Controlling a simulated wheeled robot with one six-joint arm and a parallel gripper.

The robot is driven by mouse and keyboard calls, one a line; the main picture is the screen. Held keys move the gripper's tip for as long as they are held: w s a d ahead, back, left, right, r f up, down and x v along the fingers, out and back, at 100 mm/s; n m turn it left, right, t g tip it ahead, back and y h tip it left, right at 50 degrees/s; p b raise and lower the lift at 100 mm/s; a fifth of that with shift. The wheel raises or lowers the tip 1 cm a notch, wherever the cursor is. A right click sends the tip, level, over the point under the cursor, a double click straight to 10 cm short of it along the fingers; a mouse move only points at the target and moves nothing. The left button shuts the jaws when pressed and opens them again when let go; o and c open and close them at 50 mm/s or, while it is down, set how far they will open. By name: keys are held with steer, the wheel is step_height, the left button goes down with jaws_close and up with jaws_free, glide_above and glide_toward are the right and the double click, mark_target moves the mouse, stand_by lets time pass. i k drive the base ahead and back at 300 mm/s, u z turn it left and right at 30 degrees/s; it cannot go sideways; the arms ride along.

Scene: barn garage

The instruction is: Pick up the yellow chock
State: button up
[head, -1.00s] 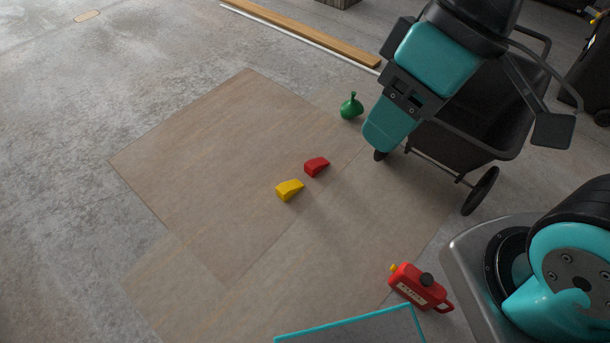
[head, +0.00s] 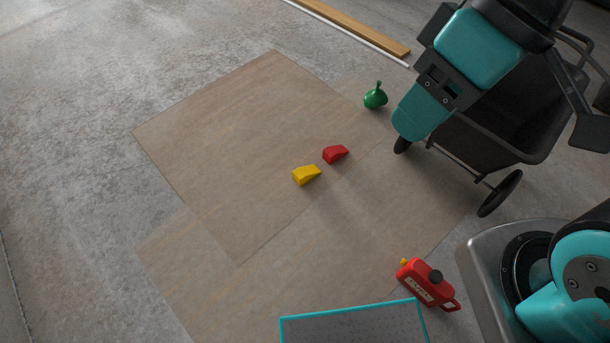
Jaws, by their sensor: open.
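The yellow chock (head: 306,175) is a small wedge lying on the brown floor panel (head: 225,150), near the middle of the head view. Nothing touches it. A red chock (head: 335,154) of similar shape lies just beyond it to the upper right, with a small gap between them. My gripper (head: 430,95), teal and black, is at the upper right, well away from the yellow chock. It is open, and I see nothing held in it. Its finger shapes are hard to make out against the dark cart behind.
A black cart (head: 505,125) stands at the right, partly hidden by my arm. A green rounded object (head: 375,96) sits near it. A red canister (head: 428,284) is at the lower right. Wooden planks (head: 355,25) lie at the top. Floor left of the chocks is clear.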

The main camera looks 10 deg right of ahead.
mark_target(301, 175)
steer(key=u, duration=0.55)
steer(key=i, duration=0.5)
steer(key=u, duration=0.65)
steer(key=i, duration=1.3)
steer(key=z, duration=0.75)
